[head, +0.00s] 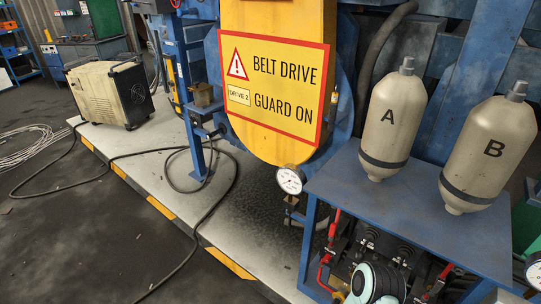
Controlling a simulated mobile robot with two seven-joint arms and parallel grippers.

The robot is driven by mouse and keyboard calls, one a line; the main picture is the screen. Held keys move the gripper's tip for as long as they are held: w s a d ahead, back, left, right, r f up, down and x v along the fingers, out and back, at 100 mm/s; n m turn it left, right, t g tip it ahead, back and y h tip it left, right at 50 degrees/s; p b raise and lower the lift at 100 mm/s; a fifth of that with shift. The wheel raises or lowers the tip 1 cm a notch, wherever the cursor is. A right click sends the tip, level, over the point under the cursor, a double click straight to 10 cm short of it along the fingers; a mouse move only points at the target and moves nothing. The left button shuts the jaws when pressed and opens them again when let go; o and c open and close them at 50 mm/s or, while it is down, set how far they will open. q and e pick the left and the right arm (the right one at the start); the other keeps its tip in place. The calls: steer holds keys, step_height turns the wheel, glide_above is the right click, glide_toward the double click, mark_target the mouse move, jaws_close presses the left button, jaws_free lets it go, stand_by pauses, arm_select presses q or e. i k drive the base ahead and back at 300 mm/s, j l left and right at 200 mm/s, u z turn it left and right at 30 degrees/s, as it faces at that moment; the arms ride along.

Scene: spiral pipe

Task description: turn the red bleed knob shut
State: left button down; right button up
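Red parts show under the blue bench with the two cylinders: an upright red piece (325,262) at the left of the opening and a red piece (439,277) further right. Both are small and partly hidden, so I cannot tell which, if either, is the bleed knob or how far it is turned. A rounded black and pale teal part at the bottom edge, in front of the opening, may be a link of my arm. No fingertips of either gripper show.
Grey cylinders A (391,120) and B (488,150) stand on the blue bench (335,185). A dial gauge (290,180) sits at its left corner. The yellow belt guard (277,85) stands behind. A black cable (225,205) crosses the pale platform (240,230).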

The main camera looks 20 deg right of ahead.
mark_target(327, 258)
steer(key=z, duration=1.75)
